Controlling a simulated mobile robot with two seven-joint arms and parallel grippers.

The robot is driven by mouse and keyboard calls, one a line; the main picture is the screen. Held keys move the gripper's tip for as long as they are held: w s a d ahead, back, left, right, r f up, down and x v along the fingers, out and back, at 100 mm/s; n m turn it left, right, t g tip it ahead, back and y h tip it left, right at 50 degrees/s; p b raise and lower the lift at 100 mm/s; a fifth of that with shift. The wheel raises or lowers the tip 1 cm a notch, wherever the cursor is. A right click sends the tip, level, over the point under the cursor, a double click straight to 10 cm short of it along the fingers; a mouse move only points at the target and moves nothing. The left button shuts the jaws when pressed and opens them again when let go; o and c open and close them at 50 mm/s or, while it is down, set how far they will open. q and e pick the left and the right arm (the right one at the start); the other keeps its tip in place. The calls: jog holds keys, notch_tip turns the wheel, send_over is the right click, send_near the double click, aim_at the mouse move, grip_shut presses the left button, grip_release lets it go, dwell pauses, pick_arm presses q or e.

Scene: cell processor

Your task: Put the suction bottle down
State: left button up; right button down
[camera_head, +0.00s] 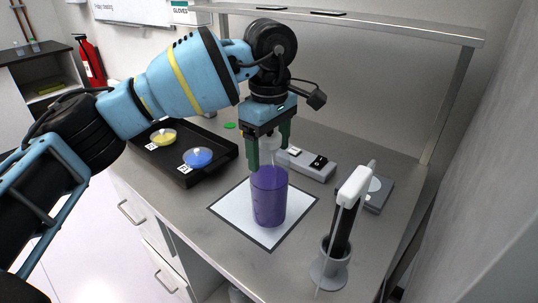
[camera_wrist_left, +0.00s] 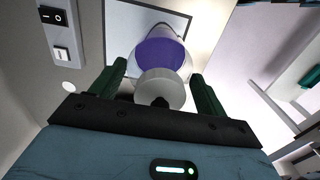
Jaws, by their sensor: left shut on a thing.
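The suction bottle (camera_head: 269,198) is a clear upright vessel with purple liquid, over the white mat with a dark border (camera_head: 233,211). Its base appears at or just above the mat; I cannot tell whether it touches. My left gripper (camera_head: 268,150) points down from above and is shut on the bottle's pale top. In the left wrist view, the bottle's round cap (camera_wrist_left: 160,90) lies between the two green fingers (camera_wrist_left: 160,86), with the purple liquid beyond it. My right gripper is not in view.
A black tray (camera_head: 213,168) with yellow and blue dishes lies left of the mat. A switch box (camera_head: 306,163) is behind it. A pipette stand (camera_head: 333,265) is at the right, near a small scale (camera_head: 376,192). A shelf (camera_head: 400,28) spans the back.

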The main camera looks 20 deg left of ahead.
pick_arm(q)
notch_tip(320, 180, down, 2)
jog(key=shift+f, duration=0.1)
jog(key=shift+f, duration=0.1)
jog(key=o, duration=1.4)
notch_tip(320, 180, up, 11)
jog(key=shift+f, duration=0.1)
jog(key=shift+r, duration=0.7)
jog(key=shift+f, duration=0.1)
